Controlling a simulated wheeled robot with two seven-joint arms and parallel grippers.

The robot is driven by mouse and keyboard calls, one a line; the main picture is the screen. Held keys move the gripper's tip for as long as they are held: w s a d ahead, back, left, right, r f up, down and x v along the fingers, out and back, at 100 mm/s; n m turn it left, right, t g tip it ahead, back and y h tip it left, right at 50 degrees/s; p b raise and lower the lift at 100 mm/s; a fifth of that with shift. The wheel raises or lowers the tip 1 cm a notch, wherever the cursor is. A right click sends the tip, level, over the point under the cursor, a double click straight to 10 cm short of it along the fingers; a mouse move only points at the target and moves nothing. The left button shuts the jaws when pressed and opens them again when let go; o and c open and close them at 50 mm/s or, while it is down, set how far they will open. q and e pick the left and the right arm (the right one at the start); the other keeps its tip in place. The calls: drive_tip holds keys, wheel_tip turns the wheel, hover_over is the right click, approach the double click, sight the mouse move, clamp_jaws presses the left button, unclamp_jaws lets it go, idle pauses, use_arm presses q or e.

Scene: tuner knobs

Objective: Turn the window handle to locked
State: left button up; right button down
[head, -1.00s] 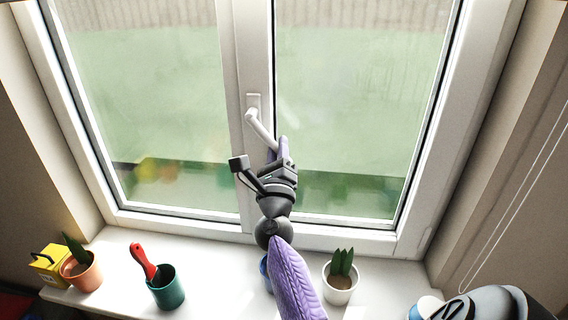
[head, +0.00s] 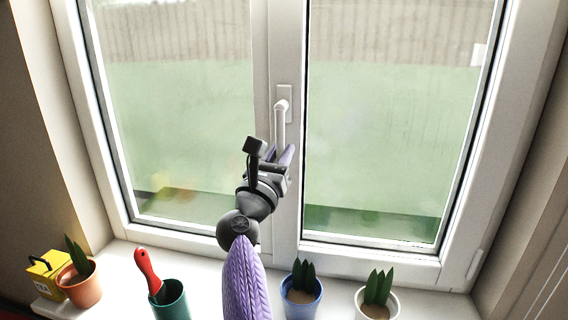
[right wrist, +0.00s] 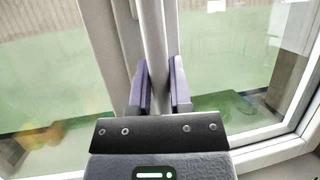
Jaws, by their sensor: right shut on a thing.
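The white window handle (head: 280,122) is on the middle frame of the closed window, and its lever hangs almost straight down from its base plate. My right gripper (head: 281,154) is shut on the lower end of the lever. In the right wrist view the lever (right wrist: 154,45) runs between the two purple fingers of my gripper (right wrist: 160,88). The lever's lower tip is hidden by the gripper. My left gripper is not in view.
Below the window is a white sill (head: 215,280). On it stand a yellow box (head: 47,273), an orange pot (head: 82,288), a teal pot (head: 171,302) with a red-handled tool (head: 147,268), a blue pot (head: 302,304) and a white pot (head: 391,303) with plants.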

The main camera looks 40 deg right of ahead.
idle(0.5)
drive_tip(key=c, duration=0.5)
unclamp_jaws()
drive_tip(key=shift+w, duration=0.1)
drive_tip(key=shift+c, duration=0.2)
